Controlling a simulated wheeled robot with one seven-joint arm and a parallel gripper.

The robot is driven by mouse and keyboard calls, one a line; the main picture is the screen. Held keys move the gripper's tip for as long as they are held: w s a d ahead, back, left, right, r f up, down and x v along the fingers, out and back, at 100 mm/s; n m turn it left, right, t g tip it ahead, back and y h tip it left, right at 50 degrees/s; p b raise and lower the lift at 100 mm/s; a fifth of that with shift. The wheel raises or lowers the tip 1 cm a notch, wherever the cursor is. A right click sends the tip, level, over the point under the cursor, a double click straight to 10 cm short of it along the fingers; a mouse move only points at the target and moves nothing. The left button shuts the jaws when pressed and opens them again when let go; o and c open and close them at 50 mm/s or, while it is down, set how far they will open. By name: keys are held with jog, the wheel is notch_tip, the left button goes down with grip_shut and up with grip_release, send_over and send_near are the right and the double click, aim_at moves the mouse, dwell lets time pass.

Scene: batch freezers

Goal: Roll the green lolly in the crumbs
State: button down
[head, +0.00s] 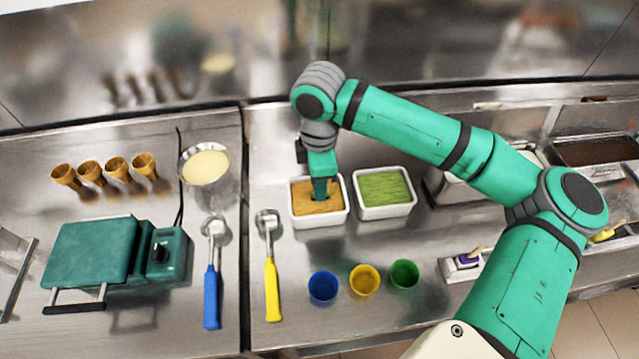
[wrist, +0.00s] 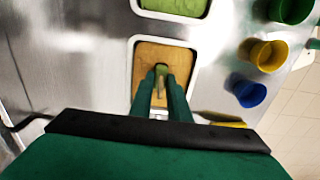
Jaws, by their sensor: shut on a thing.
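My gripper (head: 322,188) points down into a white tub (head: 322,220) with a tan-orange fill (head: 305,205) that looks like crumbs. In the wrist view my gripper (wrist: 161,75) is shut on a thin stick between its fingers. A small green piece, the green lolly (wrist: 162,69), shows at the fingertips over the tan fill (wrist: 178,55). Most of the lolly is hidden by the fingers, and I cannot tell how deep it sits in the fill.
A white tub with green fill (head: 383,187) stands just right. Blue (head: 323,287), yellow (head: 364,280) and green (head: 404,273) cups stand in front. A purple lolly (head: 466,259) rests on a white holder. A yellow-handled scoop (head: 270,288) lies left.

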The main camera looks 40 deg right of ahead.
jog(key=shift+w+a, duration=0.25)
jog(key=shift+a, duration=0.3)
jog(key=shift+w+a, duration=0.25)
jog(key=shift+a, duration=0.3)
jog(key=shift+s+d, duration=0.4)
jog(key=shift+d, duration=0.3)
jog(key=shift+s+d, duration=0.4)
jog(key=shift+d, duration=0.25)
jog(key=shift+w+a, duration=0.1)
jog(key=shift+w+a, duration=0.4)
jog(key=shift+a, duration=0.2)
